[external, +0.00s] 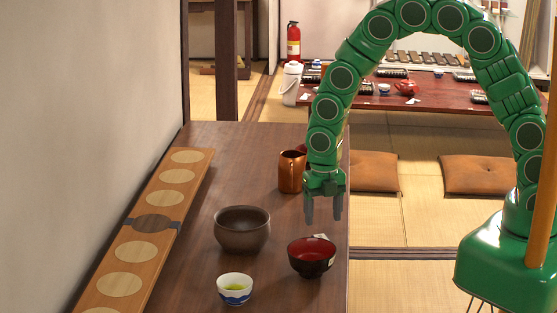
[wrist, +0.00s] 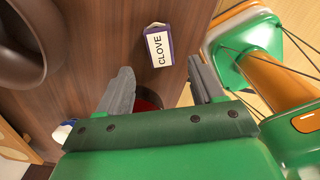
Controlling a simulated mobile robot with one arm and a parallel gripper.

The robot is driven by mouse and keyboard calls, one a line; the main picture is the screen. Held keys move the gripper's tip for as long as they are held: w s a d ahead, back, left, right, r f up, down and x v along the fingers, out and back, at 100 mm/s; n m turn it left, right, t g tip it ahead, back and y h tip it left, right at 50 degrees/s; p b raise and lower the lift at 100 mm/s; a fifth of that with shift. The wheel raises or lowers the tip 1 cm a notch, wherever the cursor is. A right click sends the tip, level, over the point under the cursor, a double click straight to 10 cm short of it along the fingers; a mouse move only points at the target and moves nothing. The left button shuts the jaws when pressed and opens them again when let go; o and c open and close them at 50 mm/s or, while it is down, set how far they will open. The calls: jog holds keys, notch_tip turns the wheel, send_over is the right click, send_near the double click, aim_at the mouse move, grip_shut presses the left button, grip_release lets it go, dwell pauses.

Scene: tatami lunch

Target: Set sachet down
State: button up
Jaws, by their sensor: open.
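The sachet (wrist: 160,46), a small purple and white packet marked CLOVE, lies on the dark wooden table (wrist: 90,20) near its edge in the wrist view. In the external view a small white patch that looks like the sachet (external: 321,236) shows just behind the red and black bowl. My gripper (external: 324,220) is open and empty, its fingers pointing down over the table's right edge. In the wrist view the sachet is beyond my gripper's fingertips (wrist: 160,68), apart from both fingers.
A red and black bowl (external: 312,262), brown bowl (external: 242,236), tea cup (external: 234,291) and copper mug (external: 291,176) stand close by. A long wooden board (external: 165,210) lies along the wall. The table's front middle (external: 190,250) is bare.

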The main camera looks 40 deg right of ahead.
jog(key=shift+r, duration=2.55)
jog(key=s+d+r+m, duration=0.4)
jog(key=d+r+m, duration=0.3)
jog(key=d+m, duration=0.15)
jog(key=s+d+r+m, duration=0.5)
jog(key=d+r+m, duration=0.2)
jog(key=d, duration=0.3)
jog(key=s+d+r+m+g, duration=0.1)
jog(key=s+d+r+m, duration=0.2)
jog(key=s+d+m, duration=0.2)
jog(key=s+d+r+m, duration=0.2)
jog(key=s+d+m, duration=0.4)
jog(key=s+m, duration=0.5)
jog(key=shift+s+d+r+g, duration=0.15)
jog(key=shift+s+r+g, duration=0.25)
jog(key=shift+s, duration=0.8)
